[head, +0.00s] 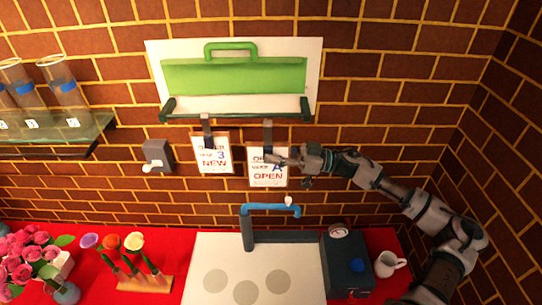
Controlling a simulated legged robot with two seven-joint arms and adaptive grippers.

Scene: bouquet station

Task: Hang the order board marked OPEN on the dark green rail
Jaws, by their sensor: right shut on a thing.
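The order board marked OPEN (268,181) is white with a dark edge and a grey hook strap (268,134) rising from its top. The strap's upper end is at the lower edge of the dark green rail (235,116); I cannot tell whether it is hooked over it. My right gripper (282,160) reaches in from the right and is shut on the OPEN board near its top edge, covering part of its print. A second board marked NEW (213,158) is just left, its strap also reaching up to the rail. My left gripper is out of view.
A bright green panel with a handle (232,76) is above the rail on a white backing. A grey wall box (158,155) is left of the boards. Below are a blue-topped pipe (270,209), a dark box (346,262), a white jug (389,263) and flowers (134,242).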

